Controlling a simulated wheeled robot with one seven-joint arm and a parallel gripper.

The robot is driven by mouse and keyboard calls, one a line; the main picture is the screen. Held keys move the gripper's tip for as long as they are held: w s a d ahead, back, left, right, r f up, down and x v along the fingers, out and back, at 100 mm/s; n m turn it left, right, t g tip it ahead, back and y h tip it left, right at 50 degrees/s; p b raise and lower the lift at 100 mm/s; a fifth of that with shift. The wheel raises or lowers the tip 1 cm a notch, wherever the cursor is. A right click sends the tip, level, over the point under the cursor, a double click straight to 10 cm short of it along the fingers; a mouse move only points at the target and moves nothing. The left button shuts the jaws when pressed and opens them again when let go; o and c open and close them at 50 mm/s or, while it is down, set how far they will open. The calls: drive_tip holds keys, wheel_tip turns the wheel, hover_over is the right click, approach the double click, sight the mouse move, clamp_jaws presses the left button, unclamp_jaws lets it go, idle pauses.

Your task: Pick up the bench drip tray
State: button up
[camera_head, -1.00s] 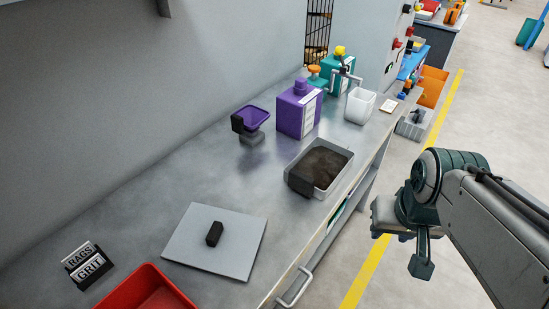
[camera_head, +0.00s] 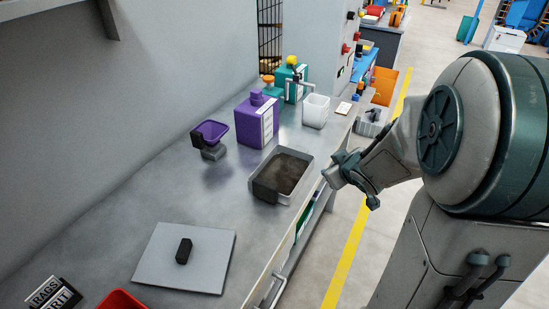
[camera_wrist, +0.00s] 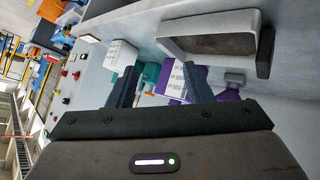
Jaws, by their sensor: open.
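The light grey tray (camera_head: 302,184) with a dark brown inside, which I take for the bench drip tray, lies on the bench near its front edge. A dark block (camera_head: 265,191) sits at its near end. In the wrist view, the tray (camera_wrist: 235,18) shows at the upper right, beyond the fingers and apart from them. My gripper (camera_head: 350,186) is open and empty, just right of the tray by the bench edge. Both fingers show in the wrist view (camera_wrist: 160,85), spread with nothing between them.
A grey plate (camera_head: 210,266) with a black handle lies nearer. Bare bench lies between plate and tray.

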drive_tip(key=a+f+n+y, duration=0.3)
drive_tip(key=a+f+y, duration=0.1)
drive_tip(key=y, duration=0.2)
drive_tip(key=n+g+y, duration=0.2)
drive_tip(key=y, duration=0.4)
approach(265, 183)
drive_tip(key=x, duration=0.2)
drive_tip(key=p+x, duration=0.1)
drive_tip(key=x, duration=0.1)
drive_tip(key=shift+s+a, duration=0.2)
drive_tip(key=shift+a, duration=0.2)
drive_tip(key=shift+w+d+f+p+x, duration=0.15)
drive_tip(key=shift+p+x, duration=0.1)
drive_tip(key=shift+x, duration=0.75)
drive_tip(key=shift+d+f+p+x, duration=0.1)
drive_tip(key=shift+f+p+x, duration=0.1)
drive_tip(key=shift+x, duration=0.8)
drive_tip(key=shift+w+d+f+p+x, duration=0.15)
drive_tip(key=shift+p+x, duration=0.1)
drive_tip(key=shift+x, duration=0.75)
clamp_jaws()
